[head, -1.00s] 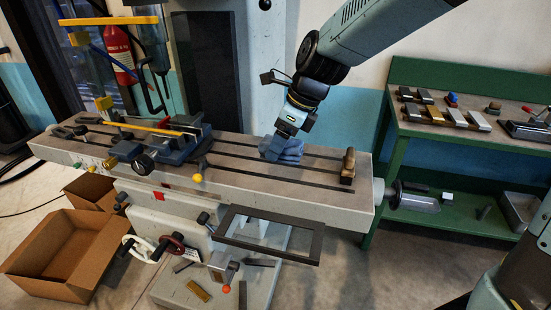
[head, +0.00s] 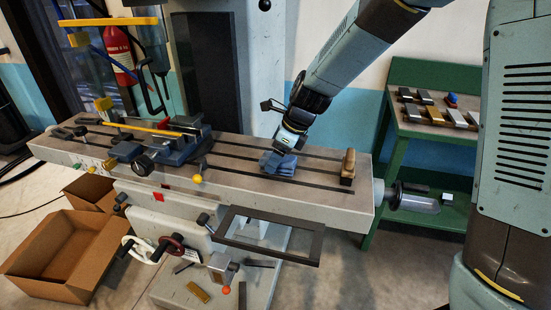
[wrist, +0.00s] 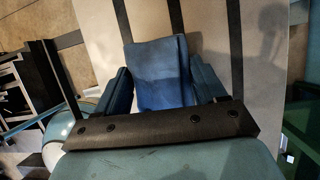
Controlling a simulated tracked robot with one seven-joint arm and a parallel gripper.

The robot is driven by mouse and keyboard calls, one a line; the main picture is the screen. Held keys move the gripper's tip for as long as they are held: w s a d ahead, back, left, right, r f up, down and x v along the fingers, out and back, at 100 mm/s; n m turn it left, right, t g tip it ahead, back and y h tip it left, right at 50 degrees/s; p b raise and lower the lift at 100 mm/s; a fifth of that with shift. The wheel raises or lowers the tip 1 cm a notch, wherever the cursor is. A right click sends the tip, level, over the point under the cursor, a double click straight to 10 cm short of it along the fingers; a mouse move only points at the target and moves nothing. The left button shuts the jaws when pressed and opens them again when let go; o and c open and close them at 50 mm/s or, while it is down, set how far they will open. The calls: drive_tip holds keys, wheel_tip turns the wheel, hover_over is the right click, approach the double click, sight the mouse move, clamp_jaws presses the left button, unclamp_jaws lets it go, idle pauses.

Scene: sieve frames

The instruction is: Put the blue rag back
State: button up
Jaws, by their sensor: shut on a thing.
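The blue rag (head: 279,163) is a folded blue cloth on the right half of the grey slotted machine table (head: 235,175). My gripper (head: 285,151) points down at it from above and is shut on it. In the wrist view the rag (wrist: 162,72) sits between the two blue fingers of my gripper (wrist: 160,88), with the slotted table behind it. The head view does not clearly show whether the rag still touches the table.
A wooden-handled brush (head: 348,168) stands near the table's right end. A blue vise (head: 180,143) is on the left half. A green bench (head: 425,128) with metal blocks and a small blue item stands at right. A cardboard box (head: 60,255) is on the floor at left.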

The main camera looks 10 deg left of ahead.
drive_tip(key=shift+f, duration=0.3)
drive_tip(key=o, duration=0.9)
drive_tip(key=shift+o, duration=0.2)
drive_tip(key=v, duration=1.2)
drive_tip(key=shift+r, duration=0.15)
